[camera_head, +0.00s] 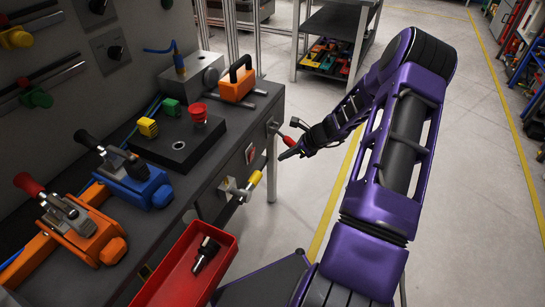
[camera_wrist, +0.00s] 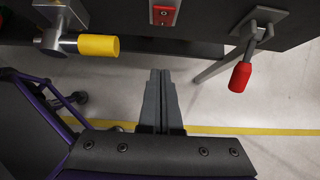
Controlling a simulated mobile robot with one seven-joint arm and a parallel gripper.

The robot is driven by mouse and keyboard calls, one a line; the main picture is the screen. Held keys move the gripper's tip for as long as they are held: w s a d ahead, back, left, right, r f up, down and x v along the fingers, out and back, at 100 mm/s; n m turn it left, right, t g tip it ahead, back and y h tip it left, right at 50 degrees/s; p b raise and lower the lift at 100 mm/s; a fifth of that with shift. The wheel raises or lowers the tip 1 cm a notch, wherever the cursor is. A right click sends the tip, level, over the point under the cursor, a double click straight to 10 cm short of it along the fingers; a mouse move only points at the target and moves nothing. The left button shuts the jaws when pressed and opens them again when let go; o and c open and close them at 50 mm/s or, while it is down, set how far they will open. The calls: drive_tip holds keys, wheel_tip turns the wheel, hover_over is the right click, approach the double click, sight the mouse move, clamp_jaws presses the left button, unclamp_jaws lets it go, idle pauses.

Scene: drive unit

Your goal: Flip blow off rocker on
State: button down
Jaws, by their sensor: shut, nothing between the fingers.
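A small red rocker switch (camera_wrist: 163,14) sits on a grey plate on the front face of the bench, at the top middle of the wrist view. It also shows in the head view (camera_head: 250,153), small, and I cannot tell which way it is tipped. My gripper (camera_wrist: 161,73) is shut and empty, its fingers pointing toward the bench front below the rocker in the wrist view. In the head view my gripper (camera_head: 283,156) is just right of the rocker, apart from it.
A yellow-handled valve (camera_wrist: 98,45) is left of the rocker and a red-handled lever (camera_wrist: 240,76) is right, both sticking out from the bench front. A red tray (camera_head: 170,268) holding a dark part is at the lower left. Open floor (camera_head: 310,195) lies beside the bench.

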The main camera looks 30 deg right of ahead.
drive_tip(key=v, duration=0.2)
drive_tip(key=shift+s+d, duration=0.25)
drive_tip(key=shift+s, duration=0.15)
